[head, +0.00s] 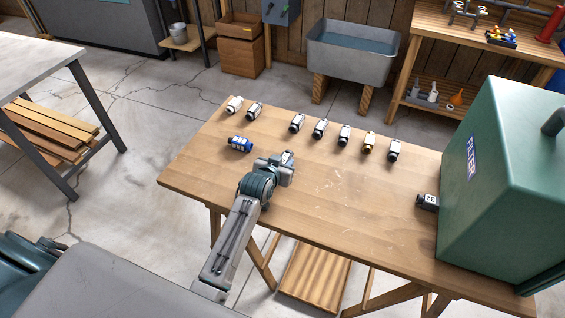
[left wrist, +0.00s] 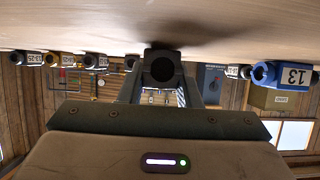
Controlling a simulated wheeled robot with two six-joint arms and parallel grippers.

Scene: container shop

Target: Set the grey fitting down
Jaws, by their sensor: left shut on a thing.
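My left gripper (head: 277,166) is over the wooden table (head: 330,205), low and near its middle. In the left wrist view, which is upside down, its fingers are shut on the dark grey fitting (left wrist: 162,68), whose round open end faces the camera. The fitting is at or very near the table top, with a dark shadow beside it; I cannot tell whether it touches. In the head view the gripper mostly hides it. My right gripper is not in view.
A blue fitting (head: 240,144) marked 13 (left wrist: 295,75) lies left of the gripper. Several fittings, one brass (head: 369,143), line the far edge. A dark fitting (head: 427,202) lies by the large green case (head: 500,190). The table between is clear.

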